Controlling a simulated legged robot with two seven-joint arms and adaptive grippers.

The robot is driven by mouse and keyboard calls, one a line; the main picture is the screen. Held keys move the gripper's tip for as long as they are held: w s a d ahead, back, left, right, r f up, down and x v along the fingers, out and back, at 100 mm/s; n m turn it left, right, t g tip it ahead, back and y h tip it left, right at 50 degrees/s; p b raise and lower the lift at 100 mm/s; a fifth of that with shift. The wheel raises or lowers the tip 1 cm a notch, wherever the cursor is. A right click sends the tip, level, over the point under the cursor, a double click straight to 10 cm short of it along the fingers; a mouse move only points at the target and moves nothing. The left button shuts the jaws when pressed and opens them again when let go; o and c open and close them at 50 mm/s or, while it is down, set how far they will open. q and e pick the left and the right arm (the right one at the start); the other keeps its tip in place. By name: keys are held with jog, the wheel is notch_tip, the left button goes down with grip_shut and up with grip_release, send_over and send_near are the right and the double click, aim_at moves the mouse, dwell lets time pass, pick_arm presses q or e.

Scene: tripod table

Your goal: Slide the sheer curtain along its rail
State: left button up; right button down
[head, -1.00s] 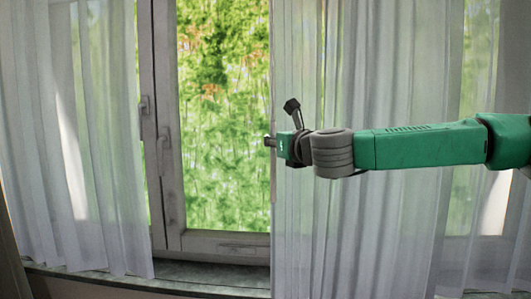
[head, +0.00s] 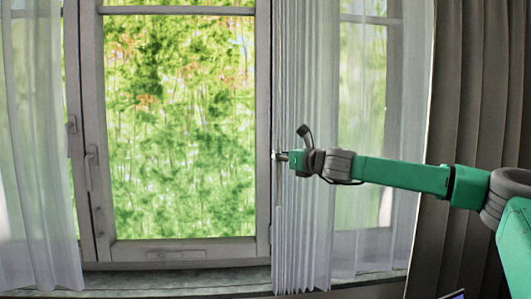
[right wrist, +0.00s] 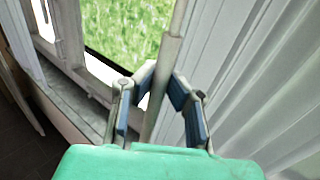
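The right sheer curtain (head: 302,80) hangs in tight folds near its left edge and spreads thinner to the right. It also fills the right of the right wrist view (right wrist: 265,75). A thin grey rod (head: 278,192) hangs along its left edge. My right gripper (head: 279,156) is at this edge. In the right wrist view, the rod (right wrist: 173,35) passes between the fingertips (right wrist: 163,80), which close on it from both sides. The rail is out of view above. My left gripper is not in view.
A window (head: 180,130) with grey frame and handles stands behind, its glass uncovered. Another sheer curtain (head: 35,150) hangs at the left. A dark heavy curtain (head: 470,110) hangs at the far right, behind my right arm. A stone sill (head: 180,281) runs below.

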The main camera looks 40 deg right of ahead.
jog(key=shift+s+d+f, duration=0.15)
jog(key=shift+d+f, duration=0.1)
jog(key=shift+d, duration=0.05)
jog(key=c, duration=1.6)
grip_release()
jog(key=shift+o, duration=0.2)
jog(key=shift+d, duration=0.15)
jog(key=s, duration=1.1)
jog(key=shift+s, duration=0.35)
jog(key=shift+f, duration=0.1)
